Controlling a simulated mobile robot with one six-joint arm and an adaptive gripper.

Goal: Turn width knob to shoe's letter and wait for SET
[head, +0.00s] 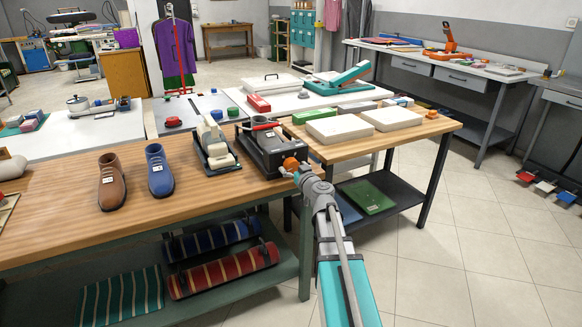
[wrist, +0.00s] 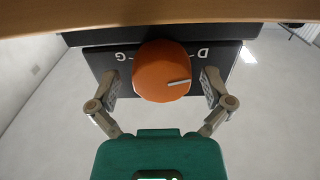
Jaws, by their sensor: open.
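The orange width knob (wrist: 161,72) sits on a dark plate (wrist: 100,66) in the wrist view. White letters G and D show on the plate beside it, and the knob's white pointer lies toward the right, on the D side. My gripper (wrist: 161,88) is open, with one finger on each side of the knob and gaps between. In the head view the knob (head: 290,163) is on the front of a black machine (head: 262,152), with my gripper (head: 304,174) close to it. A brown shoe (head: 112,184) and a blue shoe (head: 159,174) carry small white labels, too small to read.
A black-and-cream device (head: 213,146) stands left of the machine on the wooden workbench (head: 75,222). Two pale blocks (head: 339,129) lie on a smaller table to the right. Striped rolls (head: 222,273) lie on the shelf below.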

